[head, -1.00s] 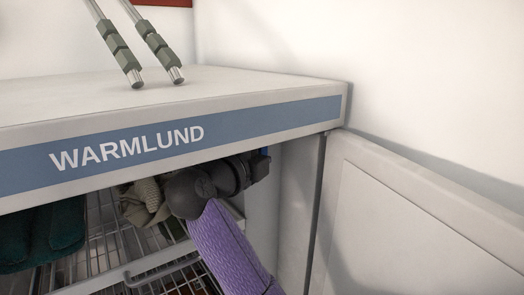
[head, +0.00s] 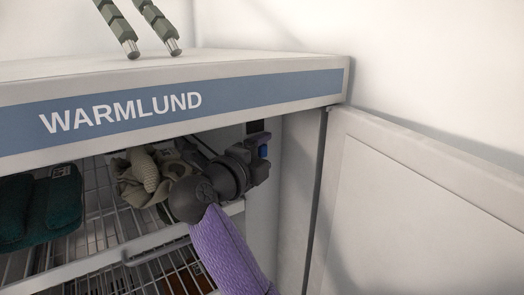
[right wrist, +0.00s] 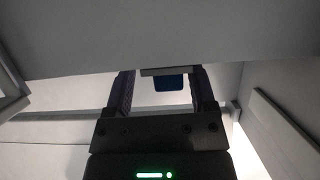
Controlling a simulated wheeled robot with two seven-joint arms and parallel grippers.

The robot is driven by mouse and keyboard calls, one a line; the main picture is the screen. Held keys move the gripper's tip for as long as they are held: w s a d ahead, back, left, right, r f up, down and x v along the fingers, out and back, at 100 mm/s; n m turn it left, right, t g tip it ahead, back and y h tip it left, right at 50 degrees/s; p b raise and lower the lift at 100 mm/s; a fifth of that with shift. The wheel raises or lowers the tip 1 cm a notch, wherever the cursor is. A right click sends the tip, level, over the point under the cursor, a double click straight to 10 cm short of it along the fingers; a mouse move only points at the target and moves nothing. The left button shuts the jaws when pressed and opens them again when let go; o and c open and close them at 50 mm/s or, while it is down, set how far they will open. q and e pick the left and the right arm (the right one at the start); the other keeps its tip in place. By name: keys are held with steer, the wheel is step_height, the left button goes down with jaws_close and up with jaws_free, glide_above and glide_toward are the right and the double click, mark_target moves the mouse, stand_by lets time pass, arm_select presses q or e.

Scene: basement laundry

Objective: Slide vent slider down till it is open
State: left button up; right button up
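The vent slider is a small blue tab (head: 263,151) on a dark plate (head: 256,127), high on the right inner wall of the white WARMLUND cabinet (head: 270,88). My right gripper (head: 262,162) reaches in under the cabinet's top front edge and is at the tab, partly covering it. In the right wrist view the blue slider (right wrist: 170,82) shows between the two dark fingers of my right gripper (right wrist: 164,76). The fingers stand apart, with gaps beside the tab. Whether one touches it cannot be told. My left gripper is not in view.
The cabinet door (head: 425,210) stands open at the right. Inside, wire racks (head: 100,225) hold dark green folded cloth (head: 45,212) and beige knitted items (head: 148,178). Two rods with green grips (head: 160,22) stand on the cabinet top.

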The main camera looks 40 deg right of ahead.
steer(key=shift+a, duration=0.1)
steer(key=b+v, duration=0.2)
steer(key=v, duration=0.7)
steer(key=shift+a, duration=0.4)
steer(key=shift+s+r, duration=0.1)
